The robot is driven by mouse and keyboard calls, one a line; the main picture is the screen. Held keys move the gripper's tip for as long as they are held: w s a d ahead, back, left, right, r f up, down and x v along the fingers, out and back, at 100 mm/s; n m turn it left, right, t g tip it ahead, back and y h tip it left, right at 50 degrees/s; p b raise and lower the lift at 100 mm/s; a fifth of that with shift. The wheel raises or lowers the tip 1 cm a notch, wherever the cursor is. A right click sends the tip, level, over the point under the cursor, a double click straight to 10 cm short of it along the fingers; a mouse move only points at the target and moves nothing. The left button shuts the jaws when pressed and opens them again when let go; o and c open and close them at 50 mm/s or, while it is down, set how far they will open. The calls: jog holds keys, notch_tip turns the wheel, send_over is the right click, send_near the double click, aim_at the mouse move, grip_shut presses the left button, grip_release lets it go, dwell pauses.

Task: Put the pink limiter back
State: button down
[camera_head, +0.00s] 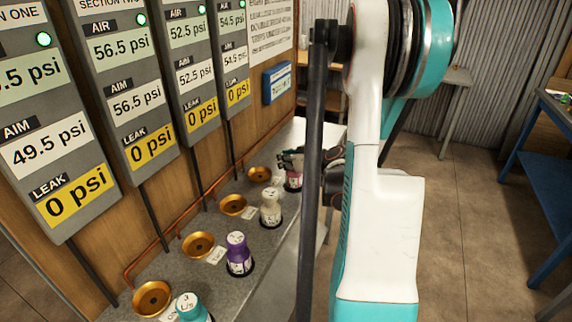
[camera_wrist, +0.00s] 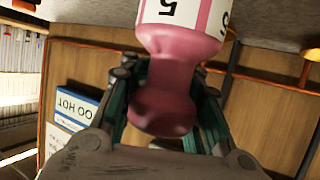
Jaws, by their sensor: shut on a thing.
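The pink limiter (camera_wrist: 165,105) is between the fingers of my gripper (camera_wrist: 165,88) in the wrist view. The fingers close on its narrow pink neck, and its white label band is at the top of that view. In the head view the pink limiter (camera_head: 294,182) is at the far end of the row, partly hidden by my gripper (camera_head: 291,162) and arm. I cannot tell whether its base touches the bench. The farthest brass cup (camera_head: 259,174) is just left of it and looks empty.
A teal limiter (camera_head: 191,308), a purple limiter (camera_head: 239,254) and a cream limiter (camera_head: 271,208) stand along the grey bench, each beside a brass cup. Gauge panels (camera_head: 130,90) line the wooden wall on the left. A blue table (camera_head: 552,175) stands at right; the floor between is clear.

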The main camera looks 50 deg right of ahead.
jog(key=shift+f, duration=0.35)
jog(key=shift+f, duration=0.15)
jog(key=c, duration=1.2)
grip_release()
jog(key=shift+s+r, duration=0.1)
jog(key=shift+r, duration=0.1)
jog(key=p+v, duration=0.3)
jog(key=v, duration=0.8)
jog(key=shift+s+r+p, duration=0.2)
jog(key=shift+s+p, duration=0.15)
jog(key=shift+p, duration=0.05)
